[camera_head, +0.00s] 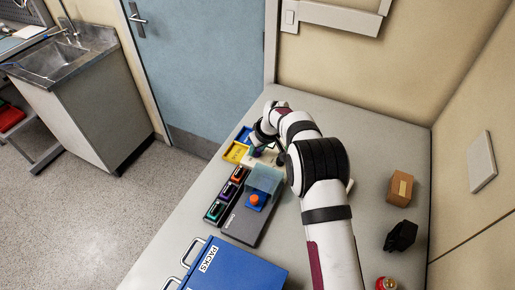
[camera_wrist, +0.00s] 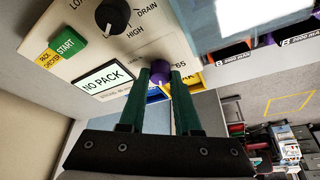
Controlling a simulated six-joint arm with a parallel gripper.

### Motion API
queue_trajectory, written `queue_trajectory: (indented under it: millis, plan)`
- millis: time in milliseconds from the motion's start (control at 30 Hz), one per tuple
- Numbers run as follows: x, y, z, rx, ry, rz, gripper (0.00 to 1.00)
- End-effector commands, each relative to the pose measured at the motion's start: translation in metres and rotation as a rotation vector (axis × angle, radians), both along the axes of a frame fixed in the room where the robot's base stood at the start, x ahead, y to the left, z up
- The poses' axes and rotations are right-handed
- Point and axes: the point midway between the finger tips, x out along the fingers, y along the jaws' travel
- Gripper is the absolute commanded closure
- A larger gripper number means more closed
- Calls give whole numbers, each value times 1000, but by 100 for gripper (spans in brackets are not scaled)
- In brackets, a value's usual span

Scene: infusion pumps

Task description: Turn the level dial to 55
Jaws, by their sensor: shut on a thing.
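In the wrist view, a purple dial (camera_wrist: 160,70) sits on the cream pump panel (camera_wrist: 85,45). My gripper (camera_wrist: 161,78) is shut on the dial, with one green finger on each side. A number that looks like 65 is printed to the right of the dial. The dial's pointer and the rest of its scale are hidden or too small to read. A display (camera_wrist: 104,80) on the panel reads NO PACK. In the head view, my gripper (camera_head: 258,146) is at the panel, mostly covering it, and the dial cannot be made out clearly.
A black knob (camera_wrist: 113,14) marked DRAIN and HIGH and a green START button (camera_wrist: 66,43) share the panel. Blue (camera_head: 244,134) and yellow (camera_head: 235,152) trays lie beside it. Coloured packs (camera_head: 226,194), a red button (camera_head: 254,199) and a blue PACKS box (camera_head: 225,268) stand nearer.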

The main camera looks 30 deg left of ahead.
Motion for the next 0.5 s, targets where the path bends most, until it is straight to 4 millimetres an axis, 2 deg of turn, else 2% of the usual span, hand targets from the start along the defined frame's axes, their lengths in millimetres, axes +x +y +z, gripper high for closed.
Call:
queue_trajectory:
  millis: [433, 467, 500]
  plan:
    - [0, 0, 1, 1, -1, 9, 100]
    - [0, 0, 1, 1, -1, 9, 63]
    - [0, 0, 0, 1, -1, 9, 56]
